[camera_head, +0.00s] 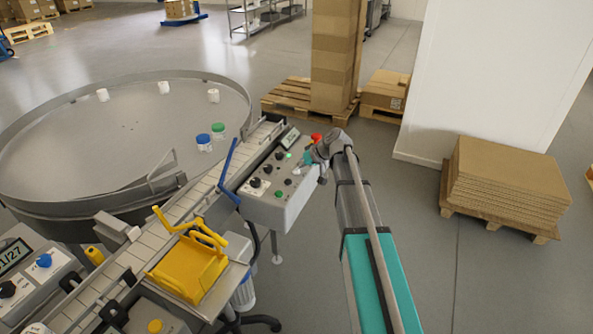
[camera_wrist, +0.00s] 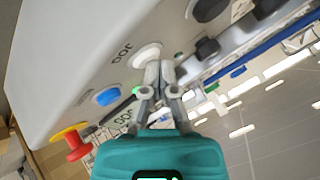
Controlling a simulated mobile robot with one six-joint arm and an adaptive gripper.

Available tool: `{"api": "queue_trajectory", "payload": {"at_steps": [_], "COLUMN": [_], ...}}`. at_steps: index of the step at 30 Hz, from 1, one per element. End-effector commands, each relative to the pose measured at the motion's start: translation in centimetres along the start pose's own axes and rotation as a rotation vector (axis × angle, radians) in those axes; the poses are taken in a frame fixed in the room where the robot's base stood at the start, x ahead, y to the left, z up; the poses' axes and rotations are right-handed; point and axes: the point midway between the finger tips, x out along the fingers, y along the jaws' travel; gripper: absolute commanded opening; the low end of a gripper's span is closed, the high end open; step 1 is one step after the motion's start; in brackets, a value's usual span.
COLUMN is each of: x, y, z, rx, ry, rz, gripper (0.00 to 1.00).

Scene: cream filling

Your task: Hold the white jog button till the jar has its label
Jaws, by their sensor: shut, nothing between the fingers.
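The white jog button (camera_wrist: 146,54) shows in the wrist view as a pale round cap on the grey control panel (camera_head: 265,205). My gripper (camera_wrist: 160,70) is shut and empty, with its fingertips over the lower right edge of the button. I cannot tell whether they touch or press it. A blue-capped jar (camera_head: 203,140) and a green-capped jar (camera_head: 218,129) stand on the round turntable (camera_head: 120,145). I cannot make out a label on either.
A blue button (camera_wrist: 107,97) and a red emergency stop (camera_wrist: 70,142) on a yellow base are close to my fingers. Black knobs (camera_wrist: 207,47) are farther along the panel. A conveyor (camera_head: 195,195) runs beside the panel. A yellow unit (camera_head: 188,268) stands nearer.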

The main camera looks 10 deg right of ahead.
Motion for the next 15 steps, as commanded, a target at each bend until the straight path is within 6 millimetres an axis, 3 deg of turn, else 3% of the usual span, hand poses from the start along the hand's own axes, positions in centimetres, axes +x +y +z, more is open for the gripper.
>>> {"api": "queue_trajectory", "payload": {"at_steps": [15], "x": [-1.0], "y": [-0.8], "z": [-0.8], "rx": [0.0], "ry": [0.0], "rz": [0.0], "gripper": [0.0]}}
